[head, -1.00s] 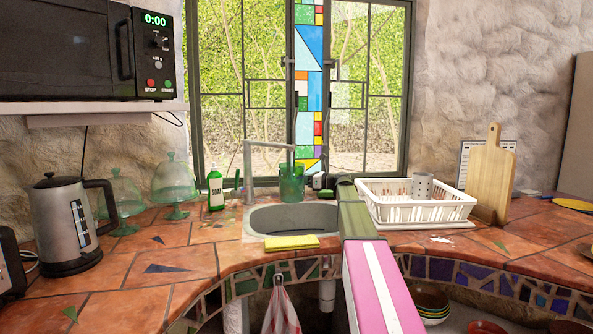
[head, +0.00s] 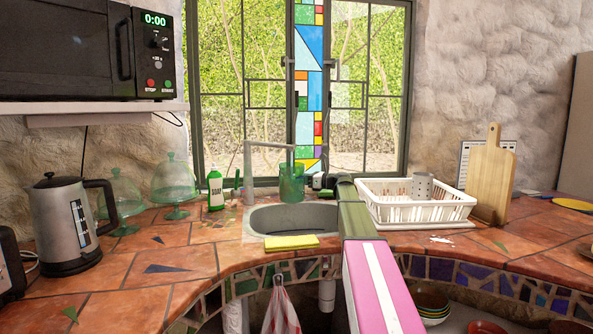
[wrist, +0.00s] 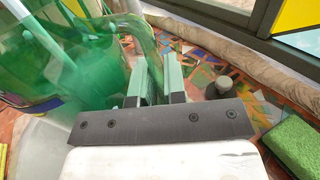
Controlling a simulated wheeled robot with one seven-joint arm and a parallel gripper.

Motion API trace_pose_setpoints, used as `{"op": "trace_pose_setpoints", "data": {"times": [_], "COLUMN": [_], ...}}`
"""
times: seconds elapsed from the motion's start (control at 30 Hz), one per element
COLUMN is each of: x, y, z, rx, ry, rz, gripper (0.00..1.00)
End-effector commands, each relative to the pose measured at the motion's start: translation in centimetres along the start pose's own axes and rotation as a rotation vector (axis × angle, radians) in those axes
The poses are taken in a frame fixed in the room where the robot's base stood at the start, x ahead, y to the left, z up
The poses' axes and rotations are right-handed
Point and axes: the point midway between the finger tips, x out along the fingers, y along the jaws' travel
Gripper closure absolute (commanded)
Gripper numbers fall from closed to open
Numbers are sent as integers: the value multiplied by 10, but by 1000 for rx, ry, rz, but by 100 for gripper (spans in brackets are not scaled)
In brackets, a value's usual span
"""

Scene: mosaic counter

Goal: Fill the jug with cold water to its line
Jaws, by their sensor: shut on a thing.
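The green see-through jug (head: 291,184) is upright over the back of the sink (head: 270,222), below the end of the tap's spout (head: 268,144). It also fills the left of the wrist view (wrist: 100,60). My gripper (wrist: 160,85) is shut on the jug's handle, at the jug's right side in the head view. A pale streak shows through the jug in the wrist view; I cannot tell whether it is water or part of the tap. The fill line and water level cannot be made out.
A soap bottle (head: 215,188) stands left of the tap. A yellow cloth (head: 291,242) lies on the sink's front edge. A white dish rack (head: 425,208) stands right of my arm. A green sponge (wrist: 300,143) lies right of my gripper. A kettle (head: 68,225) stands far left.

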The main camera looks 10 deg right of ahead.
Motion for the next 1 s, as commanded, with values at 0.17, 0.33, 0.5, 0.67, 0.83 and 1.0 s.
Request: {"op": "trace_pose_setpoints", "data": {"times": [0.17, 0.33, 0.5, 0.67, 0.83, 1.0], "x": [0, 0, -3, -16, -35, -51], "y": [0, 0, 4, 23, 48, 68], "z": [1, 1, 1, 1, 1, 1], "rx": [3, 3, 3, 3, 3, 3], "ry": [-4, -4, -4, -4, -4, -4], "rz": [0, 0, 0, -1, 0, 0], "gripper": [100, 100, 100, 100, 100, 100]}}
